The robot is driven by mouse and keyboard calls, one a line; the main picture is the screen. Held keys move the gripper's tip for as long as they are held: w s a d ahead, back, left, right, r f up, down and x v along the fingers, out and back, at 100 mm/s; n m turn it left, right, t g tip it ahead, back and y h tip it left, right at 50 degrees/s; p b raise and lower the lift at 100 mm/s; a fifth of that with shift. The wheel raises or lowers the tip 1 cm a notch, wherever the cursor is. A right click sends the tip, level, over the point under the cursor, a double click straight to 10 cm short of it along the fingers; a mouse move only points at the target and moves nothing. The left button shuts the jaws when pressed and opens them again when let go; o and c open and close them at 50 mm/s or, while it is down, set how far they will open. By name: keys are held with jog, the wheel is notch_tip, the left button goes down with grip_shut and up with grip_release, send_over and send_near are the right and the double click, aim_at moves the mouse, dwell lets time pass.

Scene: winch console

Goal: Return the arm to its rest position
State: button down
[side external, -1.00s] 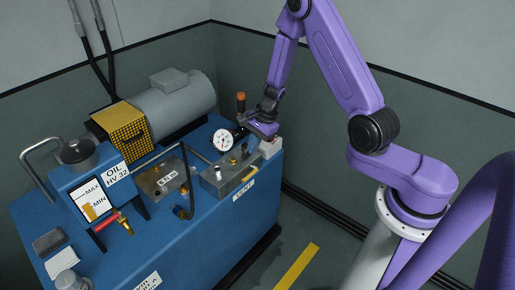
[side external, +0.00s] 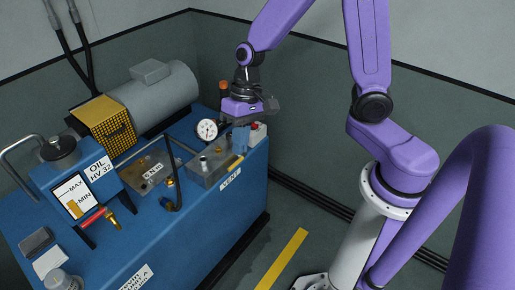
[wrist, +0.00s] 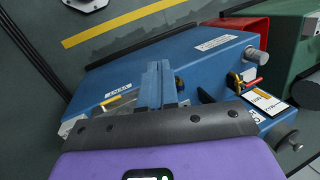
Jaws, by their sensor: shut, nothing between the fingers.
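My gripper (side external: 239,149) hangs above the right end of the blue winch console (side external: 220,240) in the side view, its blue fingers pointing down. It is shut and empty. The fingers overlap the metal valve block (side external: 207,172) and its yellow-handled part in the picture; I cannot tell whether they touch. In the wrist view the two blue fingers (wrist: 160,68) stand side by side, with the console's blue body (wrist: 205,65) behind them.
A pressure gauge (side external: 207,130) and an orange-topped lever (side external: 224,88) stand close beside my gripper. A white box with a red button (side external: 257,132) is to its right. The grey motor (side external: 160,95) and oil tank (side external: 75,185) are farther left.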

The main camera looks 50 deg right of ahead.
jog(key=s+d+r+n+h, duration=0.1)
jog(key=s+d+r+n, duration=0.1)
jog(key=s+n, duration=0.2)
jog(key=s+d+r+n+h, duration=0.1)
jog(key=s+d+r+n, duration=0.1)
jog(key=s+n, duration=0.3)
jog(key=s+d+r+n+t+h, duration=0.1)
jog(key=s+n, duration=0.3)
jog(key=s, duration=0.5)
jog(key=shift+d+r+n, duration=0.4)
jog(key=shift+d+r, duration=0.35)
